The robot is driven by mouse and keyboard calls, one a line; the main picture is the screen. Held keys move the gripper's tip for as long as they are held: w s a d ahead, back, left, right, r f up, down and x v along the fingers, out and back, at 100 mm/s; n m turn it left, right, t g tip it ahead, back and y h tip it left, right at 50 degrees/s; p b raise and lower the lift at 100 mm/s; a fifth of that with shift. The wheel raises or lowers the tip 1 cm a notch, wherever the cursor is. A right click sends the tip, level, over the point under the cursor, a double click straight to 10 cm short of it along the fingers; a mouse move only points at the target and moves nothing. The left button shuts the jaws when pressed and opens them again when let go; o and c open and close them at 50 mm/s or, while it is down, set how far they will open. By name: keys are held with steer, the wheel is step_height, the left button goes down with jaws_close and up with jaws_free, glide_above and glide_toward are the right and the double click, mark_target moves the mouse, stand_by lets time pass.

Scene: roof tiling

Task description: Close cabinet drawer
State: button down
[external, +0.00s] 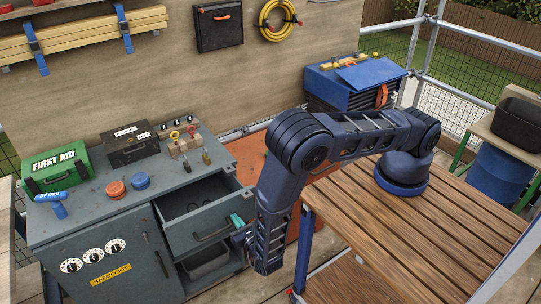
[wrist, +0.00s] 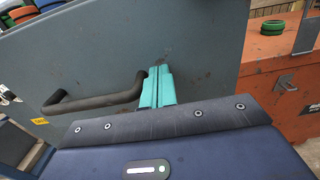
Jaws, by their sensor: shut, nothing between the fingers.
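The grey cabinet (external: 130,270) stands at the left in the external view. Its top drawer (external: 210,231) is pulled out, and its dark inside shows. The drawer front has a black bar handle (external: 212,234); the handle also shows in the wrist view (wrist: 95,101). My gripper (external: 237,221) has teal fingers and is at the right part of the drawer front. In the wrist view the teal fingers (wrist: 157,87) are together and empty, just right of the handle's right end. They are close against the drawer front; I cannot tell if they touch it.
On the cabinet top are a green first aid box (external: 57,168), a black box (external: 131,144), and red and blue round items. An open compartment with a grey bin (external: 206,262) is below the drawer. A wooden table (external: 400,235) bears my arm's base.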

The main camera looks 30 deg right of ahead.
steer(key=w, duration=1.2)
steer(key=shift+w, duration=0.75)
steer(key=shift+w+r, duration=0.15)
steer(key=shift+w, duration=0.05)
steer(key=shift+s, duration=0.15)
